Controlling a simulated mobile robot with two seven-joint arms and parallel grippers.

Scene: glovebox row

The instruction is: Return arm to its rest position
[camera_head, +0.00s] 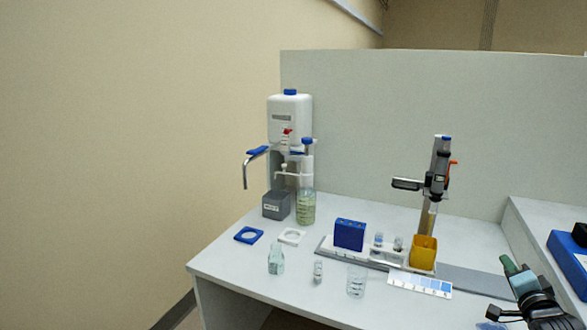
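My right gripper (501,288) is at the lower right of the head view, over the right part of the white bench (235,272). Its two dark fingers, one with a greenish tip, stand apart with nothing seen between them. Its arm runs off the lower right edge. It is apart from the glassware and the stand. My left gripper and arm are not in view.
A dispenser bottle (290,120) stands at the back left beside a grey block (276,205). An upright stand (439,165) rises behind a yellow cup (423,252). A blue box (349,235), small vials and a beaker (356,281) stand mid-bench. A blue case (570,262) is at right.

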